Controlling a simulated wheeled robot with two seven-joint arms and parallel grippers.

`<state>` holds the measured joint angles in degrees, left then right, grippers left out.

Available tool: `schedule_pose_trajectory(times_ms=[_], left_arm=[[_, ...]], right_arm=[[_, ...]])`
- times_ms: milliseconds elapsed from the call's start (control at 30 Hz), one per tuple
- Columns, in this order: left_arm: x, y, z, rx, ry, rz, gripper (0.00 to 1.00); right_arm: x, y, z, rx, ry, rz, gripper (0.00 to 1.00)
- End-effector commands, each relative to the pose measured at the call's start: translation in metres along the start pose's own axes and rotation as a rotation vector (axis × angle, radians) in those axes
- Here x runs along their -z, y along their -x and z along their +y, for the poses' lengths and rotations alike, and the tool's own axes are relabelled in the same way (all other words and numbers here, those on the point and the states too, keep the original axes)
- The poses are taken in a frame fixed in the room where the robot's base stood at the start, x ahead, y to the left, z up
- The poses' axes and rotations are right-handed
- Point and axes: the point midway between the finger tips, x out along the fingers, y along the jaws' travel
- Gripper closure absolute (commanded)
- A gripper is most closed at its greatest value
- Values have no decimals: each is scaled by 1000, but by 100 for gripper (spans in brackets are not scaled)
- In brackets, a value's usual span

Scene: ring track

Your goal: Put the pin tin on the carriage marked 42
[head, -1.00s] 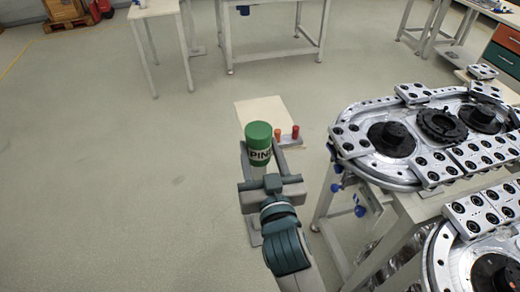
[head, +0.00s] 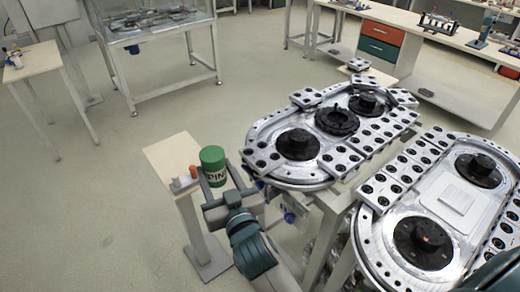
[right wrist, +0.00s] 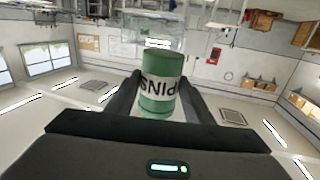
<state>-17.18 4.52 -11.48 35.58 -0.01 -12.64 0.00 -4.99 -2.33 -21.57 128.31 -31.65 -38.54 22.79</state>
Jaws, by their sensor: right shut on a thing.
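The pin tin (head: 213,170) is a green can with a white band lettered "PINS". My right gripper (head: 215,190) is shut on it and holds it upright in the head view, between the small table and the ring track. The tin (right wrist: 160,85) also shows between the fingers in the right wrist view, its lettering upside down. Two oval ring tracks carry pale carriages with black round holes; one carriage (head: 265,160) is at the near left of the far ring (head: 285,183). No number 42 can be read on any carriage. My left gripper is not in view.
A small table (head: 165,150) with an orange peg and a grey piece stands just left of the tin. The second ring track (head: 385,240) is at the lower right. Workbenches stand behind. Open floor lies to the left.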

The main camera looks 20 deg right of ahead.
Motion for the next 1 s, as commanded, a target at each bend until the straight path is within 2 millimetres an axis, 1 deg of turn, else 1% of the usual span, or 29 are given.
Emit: schedule_pose_trajectory(times_ms=[33, 67, 100, 167, 200, 267, 300, 400, 500, 600, 700, 800, 1000], left_arm=[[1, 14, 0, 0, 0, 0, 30], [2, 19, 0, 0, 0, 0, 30], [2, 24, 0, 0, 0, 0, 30], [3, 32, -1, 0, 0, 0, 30], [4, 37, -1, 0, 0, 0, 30], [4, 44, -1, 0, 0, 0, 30], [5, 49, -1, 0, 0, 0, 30], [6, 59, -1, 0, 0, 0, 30], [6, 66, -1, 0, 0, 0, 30], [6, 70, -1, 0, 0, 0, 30], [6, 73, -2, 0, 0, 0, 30], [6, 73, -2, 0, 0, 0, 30], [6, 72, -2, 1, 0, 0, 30]], right_arm=[[7, -4, 24, -34, 3, -4, 78], [8, -6, 37, -52, 2, -3, 78], [10, -8, 55, -77, 1, -3, 78], [11, -10, 82, -113, 0, -3, 78], [12, -11, 100, -138, 1, -3, 78], [16, -11, 127, -174, 3, 1, 78], [18, -10, 144, -196, 2, 2, 78], [22, -8, 183, -248, 2, 8, 78], [26, -3, 214, -288, 3, 15, 78], [29, 0, 236, -316, 4, 20, 78], [30, 3, 248, -333, 4, 23, 78], [30, 4, 254, -340, 4, 25, 78], [30, 4, 254, -341, 4, 26, 78]])
